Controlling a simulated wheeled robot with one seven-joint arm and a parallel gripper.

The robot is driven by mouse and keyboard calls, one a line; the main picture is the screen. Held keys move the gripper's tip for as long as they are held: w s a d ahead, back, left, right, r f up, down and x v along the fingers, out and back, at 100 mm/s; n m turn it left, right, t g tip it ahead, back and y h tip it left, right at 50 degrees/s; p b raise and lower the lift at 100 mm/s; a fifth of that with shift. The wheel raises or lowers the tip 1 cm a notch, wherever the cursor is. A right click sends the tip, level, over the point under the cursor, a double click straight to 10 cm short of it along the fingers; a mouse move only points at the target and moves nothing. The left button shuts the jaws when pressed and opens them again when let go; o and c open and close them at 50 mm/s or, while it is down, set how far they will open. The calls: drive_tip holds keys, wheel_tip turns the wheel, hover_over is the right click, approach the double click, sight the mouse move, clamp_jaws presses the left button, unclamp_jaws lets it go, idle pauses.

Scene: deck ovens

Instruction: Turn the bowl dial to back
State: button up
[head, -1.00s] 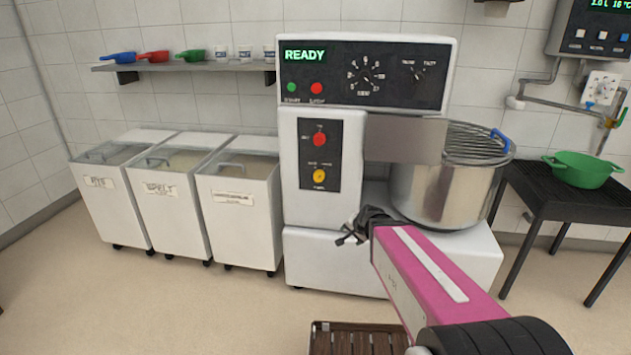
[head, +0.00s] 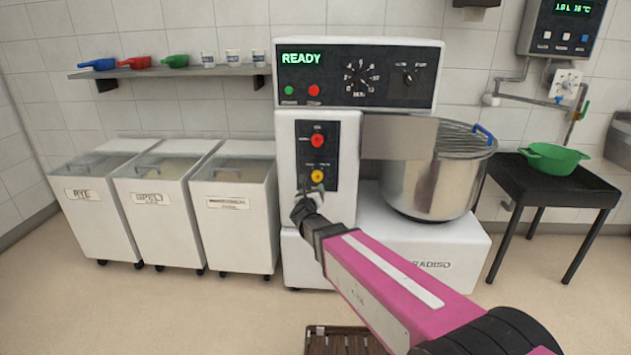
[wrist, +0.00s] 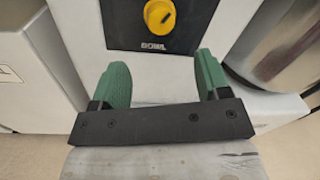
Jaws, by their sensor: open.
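The bowl dial is a round yellow knob (head: 317,176) low on the mixer's dark front panel (head: 327,156), below a red knob (head: 317,140). In the wrist view the yellow knob (wrist: 160,17) is at the top edge, partly cut off, with the label BOWL under it. A small dark mark shows on its face; I cannot tell which setting it points to. My gripper (head: 309,186) is just in front of the panel's lower part, below the knob. In the wrist view its green fingers (wrist: 163,68) are spread wide and empty, apart from the knob.
The steel mixing bowl (head: 430,186) with its wire guard is right of the panel. White flour bins (head: 235,232) stand to the left. A dark table (head: 560,188) with a green pot (head: 553,157) is at the right. The display (head: 301,58) reads READY.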

sight(316, 179)
drive_tip(key=w, duration=0.7)
drive_tip(key=w+d, duration=0.1)
drive_tip(key=w, duration=0.2)
drive_tip(key=shift+w+d, duration=0.1)
drive_tip(key=shift+w, duration=0.2)
drive_tip(key=c, duration=0.9)
